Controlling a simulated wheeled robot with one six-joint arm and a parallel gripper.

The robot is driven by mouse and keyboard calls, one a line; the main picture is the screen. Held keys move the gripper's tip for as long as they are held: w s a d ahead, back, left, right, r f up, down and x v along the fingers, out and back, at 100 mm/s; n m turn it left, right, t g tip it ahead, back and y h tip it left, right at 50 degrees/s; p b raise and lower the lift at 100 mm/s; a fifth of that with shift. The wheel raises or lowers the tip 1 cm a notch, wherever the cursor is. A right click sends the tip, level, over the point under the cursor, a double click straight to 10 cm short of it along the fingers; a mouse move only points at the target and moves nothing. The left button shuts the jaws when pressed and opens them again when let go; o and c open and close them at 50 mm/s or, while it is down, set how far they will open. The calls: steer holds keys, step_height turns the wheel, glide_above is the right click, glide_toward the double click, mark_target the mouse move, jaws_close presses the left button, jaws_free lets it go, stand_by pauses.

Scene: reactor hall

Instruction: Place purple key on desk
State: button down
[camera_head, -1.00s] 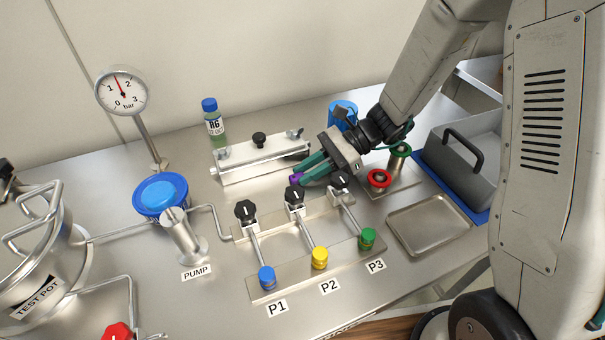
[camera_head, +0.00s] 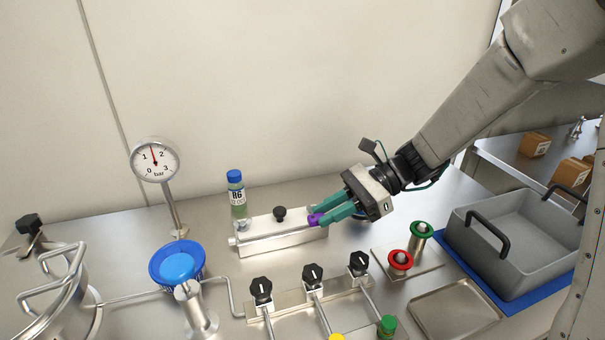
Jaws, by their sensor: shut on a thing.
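The purple key (camera_head: 315,219) is small and sits between the green fingertips of my gripper (camera_head: 322,213). My gripper is shut on it and points left, in front of the right end of a silver block with a black knob (camera_head: 281,237). I cannot tell whether the key touches the block. The desk (camera_head: 222,308) is the steel worktop under all of this. Much of the key is hidden by the fingers.
A bottle marked R6 (camera_head: 237,198) stands behind the block. A gauge (camera_head: 156,160) and a blue basket (camera_head: 178,265) are at left. Black-knobbed valves (camera_head: 312,276) are in front. Red (camera_head: 400,260) and green spools, a shallow tray (camera_head: 455,312) and a grey bin (camera_head: 512,246) stand at right.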

mark_target(326, 256)
step_height(326, 256, down, 10)
stand_by(0.6)
steer(key=shift+f, duration=0.15)
steer(key=c, duration=1.3)
jaws_free()
